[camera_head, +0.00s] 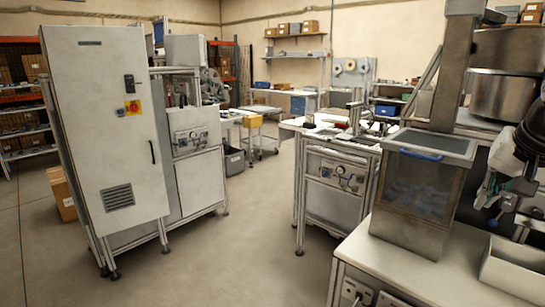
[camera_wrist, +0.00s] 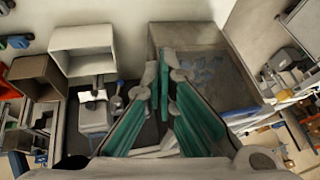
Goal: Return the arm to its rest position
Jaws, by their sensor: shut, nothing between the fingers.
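My gripper (camera_head: 489,197) is at the right edge of the head view, with part of my dark and white arm above it. It hangs over the right part of the bench, right of the metal-framed bin and near the white open tray. In the wrist view, the green-sided fingers of my gripper (camera_wrist: 166,76) come together at the tips, with nothing seen between them. The rest of my arm is cut off by the frame edge, so its full pose is hidden.
The metal-framed bin (camera_head: 413,205) has blue pieces inside; it also shows in the wrist view (camera_wrist: 165,38). A white tray (camera_head: 510,272) lies at the bench's front right. A steel drum (camera_head: 505,97) stands behind. A tall white cabinet (camera_head: 105,140) is at left; the floor between is clear.

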